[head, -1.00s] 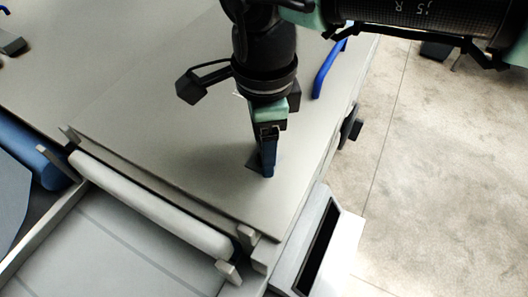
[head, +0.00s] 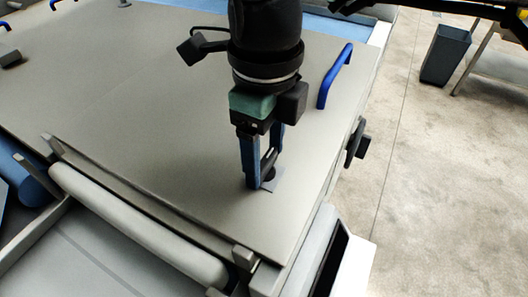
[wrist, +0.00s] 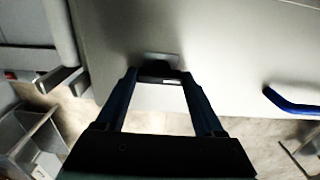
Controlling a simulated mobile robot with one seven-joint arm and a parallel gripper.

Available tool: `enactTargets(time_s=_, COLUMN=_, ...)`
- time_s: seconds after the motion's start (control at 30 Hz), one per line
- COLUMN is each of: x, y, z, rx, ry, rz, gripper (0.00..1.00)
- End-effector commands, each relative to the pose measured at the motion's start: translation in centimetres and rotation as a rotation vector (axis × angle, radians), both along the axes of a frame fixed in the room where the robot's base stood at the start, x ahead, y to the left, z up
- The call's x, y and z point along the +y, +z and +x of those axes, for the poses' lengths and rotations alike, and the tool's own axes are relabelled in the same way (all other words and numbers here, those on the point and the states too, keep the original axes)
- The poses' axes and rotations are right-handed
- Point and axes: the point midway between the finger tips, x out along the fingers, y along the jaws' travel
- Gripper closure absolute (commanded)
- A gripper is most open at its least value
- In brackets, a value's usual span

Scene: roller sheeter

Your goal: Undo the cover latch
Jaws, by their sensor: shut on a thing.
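The cover is a large flat grey panel (head: 160,120) on the machine. A small dark latch (head: 269,172) sits on a light grey plate (head: 272,186) near the cover's front right corner. My gripper (head: 263,176) points down at the latch, with its blue fingers on either side of it. In the wrist view, the dark latch (wrist: 160,73) lies between the fingertips (wrist: 159,76), and the plate (wrist: 158,58) shows just beyond. The fingers are shut on the latch and partly hide it, so its exact turn is unclear.
A blue handle (head: 336,76) stands on the cover's right edge. A dark knob (head: 356,143) sticks out from the machine's right side. A pale roller (head: 135,225) runs along the front. A dark bin (head: 446,54) stands on the open floor at the right.

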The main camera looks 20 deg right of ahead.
Motion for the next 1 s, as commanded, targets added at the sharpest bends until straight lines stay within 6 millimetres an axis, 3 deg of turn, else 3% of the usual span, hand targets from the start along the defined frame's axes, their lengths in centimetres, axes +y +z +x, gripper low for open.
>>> enactTargets(time_s=0.47, x=-0.12, y=0.16, z=0.04, rx=-0.002, ry=-0.021, rz=-0.002, gripper=0.86)
enactTargets(time_s=0.5, x=-0.12, y=0.16, z=0.04, rx=-0.002, ry=-0.021, rz=-0.002, gripper=0.28)
enactTargets(time_s=0.63, x=-0.1, y=0.13, z=0.04, rx=-0.001, ry=-0.019, rz=-0.002, gripper=0.05)
enactTargets(time_s=0.67, x=-0.09, y=0.12, z=0.03, rx=-0.001, ry=-0.019, rz=-0.002, gripper=0.0)
enactTargets(time_s=1.0, x=-0.03, y=0.39, z=0.01, rx=-0.001, ry=-0.016, rz=-0.001, gripper=0.0)
